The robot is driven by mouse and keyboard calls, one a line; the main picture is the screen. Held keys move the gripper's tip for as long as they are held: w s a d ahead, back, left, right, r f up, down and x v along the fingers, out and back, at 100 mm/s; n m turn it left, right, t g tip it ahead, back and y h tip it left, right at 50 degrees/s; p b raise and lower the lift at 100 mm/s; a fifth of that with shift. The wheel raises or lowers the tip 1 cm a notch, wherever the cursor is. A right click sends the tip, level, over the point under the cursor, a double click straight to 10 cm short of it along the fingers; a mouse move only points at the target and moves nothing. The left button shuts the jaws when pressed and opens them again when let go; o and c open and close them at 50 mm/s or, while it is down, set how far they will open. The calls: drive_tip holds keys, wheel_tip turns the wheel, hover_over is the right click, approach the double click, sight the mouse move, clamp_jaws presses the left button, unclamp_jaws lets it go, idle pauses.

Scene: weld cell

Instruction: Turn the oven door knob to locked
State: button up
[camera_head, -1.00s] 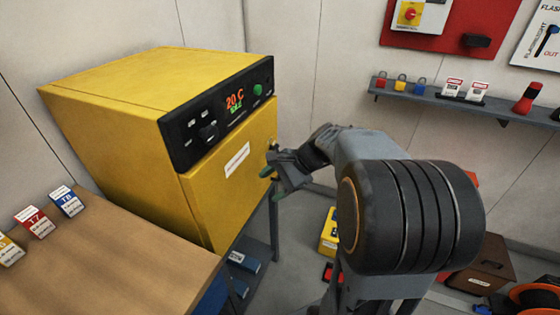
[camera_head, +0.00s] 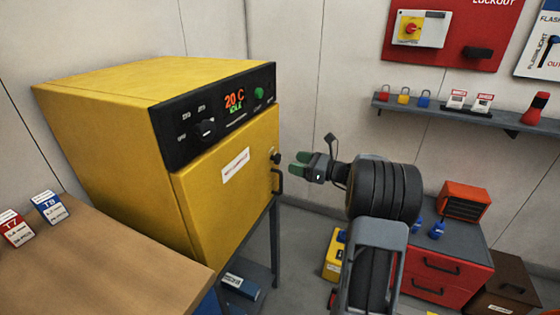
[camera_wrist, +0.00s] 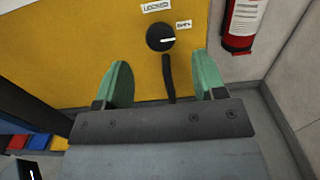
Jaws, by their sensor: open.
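The yellow oven (camera_head: 105,125) stands at left with its door (camera_head: 225,200) shut. The black round door knob (camera_head: 275,158) is at the door's right edge, above the dark handle (camera_head: 279,182). In the wrist view the knob (camera_wrist: 160,37) has a white pointer mark lying roughly level, toward the right. A label reading LOCKED (camera_wrist: 158,6) is above it, and a smaller label (camera_wrist: 183,24), apparently OPEN, is at its upper right. My gripper (camera_head: 299,164) is open and empty, facing the knob from a short distance. Its green fingers (camera_wrist: 162,63) flank the knob and handle in the wrist view, not touching the knob.
A wooden table (camera_head: 110,250) with cards is at the lower left. A wall shelf (camera_head: 470,119) with padlocks is at the right. A red drawer cabinet (camera_head: 450,265) and a yellow case (camera_head: 334,255) stand on the floor. A fire extinguisher (camera_wrist: 242,22) is right of the oven.

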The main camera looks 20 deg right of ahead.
sight(280, 159)
drive_tip(key=x, duration=0.6)
drive_tip(key=shift+w+a, duration=0.15)
drive_tip(key=shift+w, duration=0.05)
drive_tip(key=shift+c, duration=0.4)
drive_tip(key=c, duration=0.8)
